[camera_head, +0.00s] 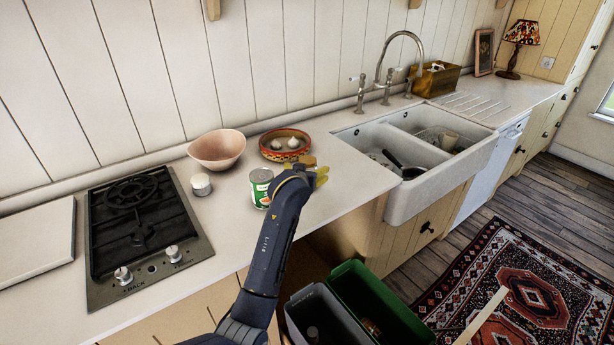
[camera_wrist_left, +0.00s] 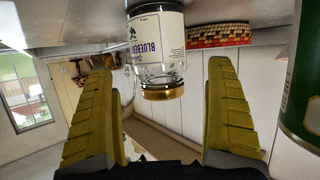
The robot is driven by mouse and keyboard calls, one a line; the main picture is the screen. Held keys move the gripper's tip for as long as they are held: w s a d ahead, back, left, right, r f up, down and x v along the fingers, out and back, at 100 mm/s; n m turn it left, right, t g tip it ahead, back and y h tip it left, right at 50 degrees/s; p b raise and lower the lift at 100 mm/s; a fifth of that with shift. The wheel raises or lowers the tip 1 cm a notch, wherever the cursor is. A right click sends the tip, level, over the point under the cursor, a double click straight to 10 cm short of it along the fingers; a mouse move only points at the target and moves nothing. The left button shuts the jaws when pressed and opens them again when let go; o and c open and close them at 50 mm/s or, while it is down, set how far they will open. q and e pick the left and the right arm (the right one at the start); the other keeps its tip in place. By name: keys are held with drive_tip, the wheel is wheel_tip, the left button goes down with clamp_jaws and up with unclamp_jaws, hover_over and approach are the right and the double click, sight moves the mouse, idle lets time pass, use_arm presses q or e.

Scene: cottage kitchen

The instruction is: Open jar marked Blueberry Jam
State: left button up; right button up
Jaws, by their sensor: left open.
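The jar (camera_wrist_left: 157,45) labelled "BLUEBERRY" is clear glass with a white label and a gold lid (camera_wrist_left: 163,92). It shows upside down in the left wrist view, framed between my left gripper's (camera_wrist_left: 163,75) two yellow fingers, which are apart and appear not to touch it. In the head view my left gripper (camera_head: 318,176) is over the counter near the sink. A gold-brown lid (camera_head: 307,160) shows just behind it; the jar's body is hidden there. My right gripper is not in view.
A green can (camera_head: 260,190) stands close left of the gripper; it also shows in the left wrist view (camera_wrist_left: 302,85). A patterned bowl (camera_head: 273,154), pink bowl (camera_head: 217,152) and small white pot (camera_head: 201,185) stand nearby. The sink (camera_head: 425,178) lies right, the hob (camera_head: 140,230) left.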

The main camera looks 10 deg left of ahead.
use_arm(q)
drive_tip(key=shift+x, duration=2)
drive_tip(key=shift+c, duration=0.5)
drive_tip(key=c, duration=1.3)
